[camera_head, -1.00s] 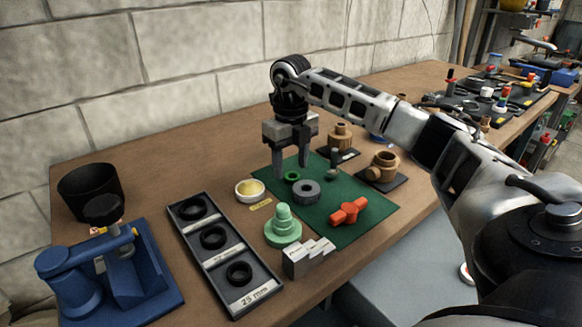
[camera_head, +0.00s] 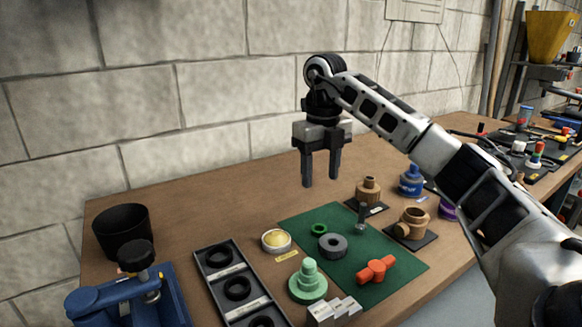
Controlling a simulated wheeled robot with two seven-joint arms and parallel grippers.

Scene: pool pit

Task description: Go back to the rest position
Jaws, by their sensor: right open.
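My right gripper (camera_head: 320,182) is open and empty. It hangs with its fingers pointing down, raised above the back of the workbench, behind the green mat (camera_head: 302,222). Its arm comes in from the right. On the mat lie a small green ring (camera_head: 319,229), a grey ring (camera_head: 333,246), a red valve handle (camera_head: 376,269) and a small grey upright part (camera_head: 362,215). None of them touches the gripper. My left gripper is not in view.
A tray with black rings (camera_head: 238,287), a yellow-filled dish (camera_head: 276,240), a green stepped part (camera_head: 308,282) and grey step blocks (camera_head: 334,311) stand near the mat. Brown fittings (camera_head: 368,189) stand right. A black cup (camera_head: 123,231) and blue vise (camera_head: 130,300) are left. A block wall is behind.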

